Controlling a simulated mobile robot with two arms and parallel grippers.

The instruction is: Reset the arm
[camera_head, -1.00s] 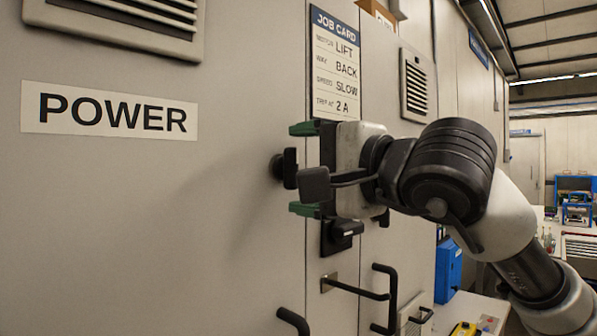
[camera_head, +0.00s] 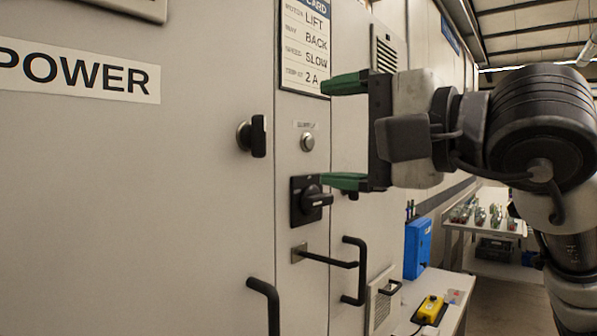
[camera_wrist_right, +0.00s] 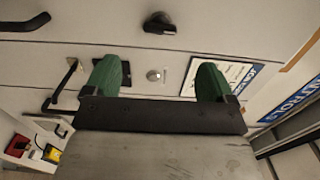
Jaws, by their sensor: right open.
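My right gripper (camera_head: 345,132) is in front of the grey cabinet, its two green fingers spread apart with nothing between them. It stands to the right of a round silver button (camera_head: 308,142) and is clear of it. In the right wrist view the button (camera_wrist_right: 153,75) shows between the green fingers of the gripper (camera_wrist_right: 160,80). A black rotary switch (camera_head: 309,200) is below the button. A black knob (camera_head: 252,136) is on the door to the left. It also shows at the top of the wrist view (camera_wrist_right: 158,22). My left gripper is not in view.
A job card (camera_head: 305,45) hangs above the button, and a POWER label (camera_head: 80,72) is at left. Black handles (camera_head: 354,270) stick out below the switch. A yellow box (camera_head: 430,310) and a blue case (camera_head: 418,248) are lower right. An aisle opens behind my arm.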

